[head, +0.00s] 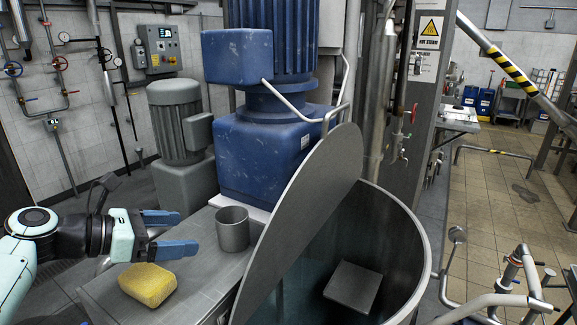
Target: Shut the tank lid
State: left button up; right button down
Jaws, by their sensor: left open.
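The tank lid (305,215) is a grey, flat, half-round plate. It stands raised and steeply tilted along the left side of the tank opening. The round metal tank (408,262) is open on the right, and I can see into it. My left gripper (188,233) is open and empty, left of the lid. Its blue fingers point right, toward a metal cup that stands between them and the lid. The gripper is apart from the lid. My right gripper is not in view.
The metal cup (233,230) and a yellow sponge (147,284) are on the grey bench (200,285). A blue motor housing (262,150) rises behind the lid. A square plate (352,287) shows inside the tank. Pipes with valves (515,275) stand at the right.

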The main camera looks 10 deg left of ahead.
aim_at(328, 172)
jog(key=k+l, duration=0.8)
jog(key=l, duration=0.1)
